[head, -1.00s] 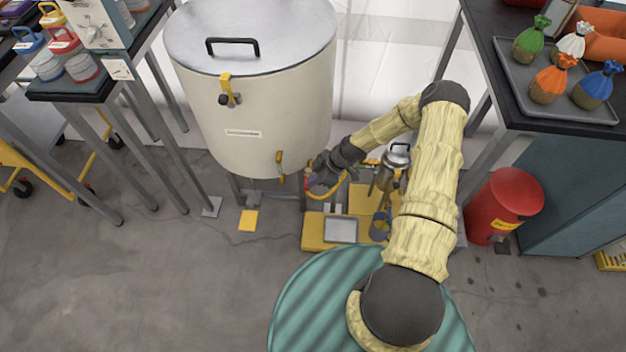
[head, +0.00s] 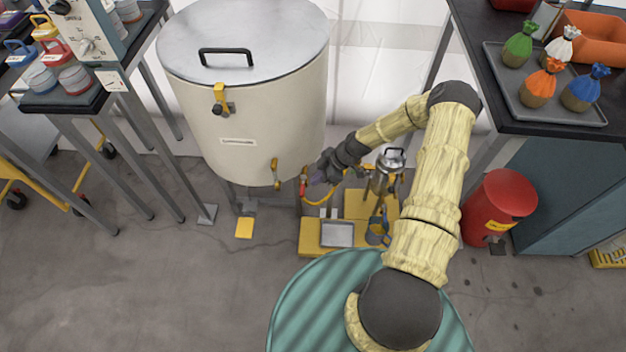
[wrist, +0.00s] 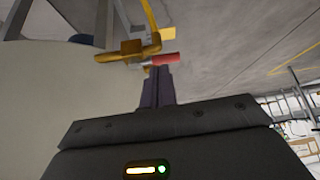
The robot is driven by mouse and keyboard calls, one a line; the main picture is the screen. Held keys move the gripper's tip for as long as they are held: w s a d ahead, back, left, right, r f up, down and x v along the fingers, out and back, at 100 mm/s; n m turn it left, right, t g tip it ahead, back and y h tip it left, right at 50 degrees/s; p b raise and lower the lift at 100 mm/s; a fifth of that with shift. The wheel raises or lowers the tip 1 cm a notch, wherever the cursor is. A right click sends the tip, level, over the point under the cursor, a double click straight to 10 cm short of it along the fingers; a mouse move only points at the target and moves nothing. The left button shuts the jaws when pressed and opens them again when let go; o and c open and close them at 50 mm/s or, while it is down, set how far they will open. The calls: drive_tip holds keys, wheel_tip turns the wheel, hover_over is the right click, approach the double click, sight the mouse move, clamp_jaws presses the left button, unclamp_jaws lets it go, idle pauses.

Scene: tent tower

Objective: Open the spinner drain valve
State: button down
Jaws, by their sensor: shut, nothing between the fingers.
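A valve with a red handle (head: 303,187) sits low at the right side of the large cream drum (head: 245,125), above the floor. In the wrist view the red handle (wrist: 166,59) lies sideways beside a brass fitting (wrist: 130,48) and yellow pipe. My gripper (head: 321,173) is shut and empty, just right of the red handle. In the wrist view my gripper's fingertips (wrist: 158,70) are together right at the handle; I cannot tell whether they touch it. The valve's inside is hidden.
A yellow stand (head: 313,238) with a small steel pot (head: 383,182) and a yellow hose is close to my arm. A red bin (head: 498,208) and a bench with a grey tray (head: 563,114) stand at right. A bench stands at left. The front left floor is clear.

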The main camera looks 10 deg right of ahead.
drive_tip(key=s+v, duration=0.1)
drive_tip(key=v, duration=0.9)
drive_tip(key=shift+r, duration=0.2)
drive_tip(key=shift+w+d, duration=0.1)
drive_tip(key=s+a+r+m+t+h, duration=0.1)
drive_tip(key=s+a+r+m+h, duration=0.2)
drive_tip(key=s+r+m, duration=0.8)
drive_tip(key=s+a+r+m+t+h, duration=0.15)
drive_tip(key=s+r+m+h, duration=0.45)
drive_tip(key=r, duration=0.9)
wheel_tip(320, 180, up, 20)
drive_tip(key=n+g+y+p, duration=0.1)
drive_tip(key=y+p, duration=0.1)
drive_tip(key=p, duration=1.9)
drive_tip(key=shift+s+a, duration=0.2)
drive_tip(key=shift+s, duration=0.05)
